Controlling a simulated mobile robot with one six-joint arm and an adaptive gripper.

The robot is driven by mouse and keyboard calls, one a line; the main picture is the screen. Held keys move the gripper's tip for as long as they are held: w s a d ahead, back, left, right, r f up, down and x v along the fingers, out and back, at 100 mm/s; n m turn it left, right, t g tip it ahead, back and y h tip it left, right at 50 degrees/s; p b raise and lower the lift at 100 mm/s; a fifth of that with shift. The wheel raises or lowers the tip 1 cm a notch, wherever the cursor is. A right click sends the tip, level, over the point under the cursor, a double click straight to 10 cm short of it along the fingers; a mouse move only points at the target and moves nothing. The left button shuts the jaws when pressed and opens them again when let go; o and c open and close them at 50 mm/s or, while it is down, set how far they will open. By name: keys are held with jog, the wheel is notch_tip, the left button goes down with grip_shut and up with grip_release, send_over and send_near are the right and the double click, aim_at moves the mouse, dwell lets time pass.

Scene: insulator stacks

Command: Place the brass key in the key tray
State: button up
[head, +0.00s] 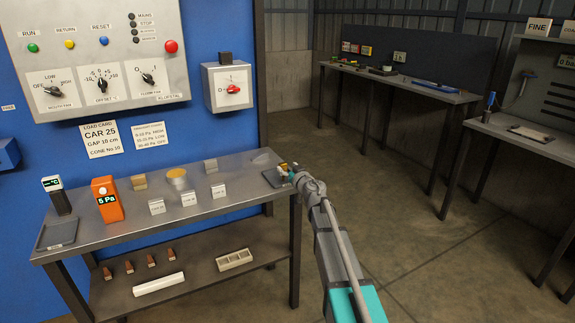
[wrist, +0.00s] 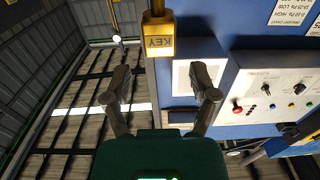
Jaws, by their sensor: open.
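The brass key shows in the wrist view as a yellow block marked KEY (wrist: 159,46), upside down, with a stem above it cut by the top edge. My gripper (wrist: 161,82) is open and empty, its two fingers spread wide; the key lies beyond the fingertips, centred between them. In the head view my gripper (head: 289,171) is at the table's right end, beside a small yellow piece (head: 283,167) over a grey tray (head: 271,179). The gripper partly hides both. Another dark grey tray (head: 56,234) is at the table's left end. I cannot read which is the key tray.
On the metal table (head: 215,205) are an orange meter (head: 107,200), a dark handheld device (head: 58,197), a round yellow-topped tin (head: 177,179) and small labelled blocks. A control panel (head: 95,60) hangs on the blue wall behind. The floor to the right is clear.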

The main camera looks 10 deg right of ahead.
jog(key=v, duration=0.8)
dwell(0.5)
jog(key=shift+s+r, duration=0.1)
jog(key=shift+s, duration=0.05)
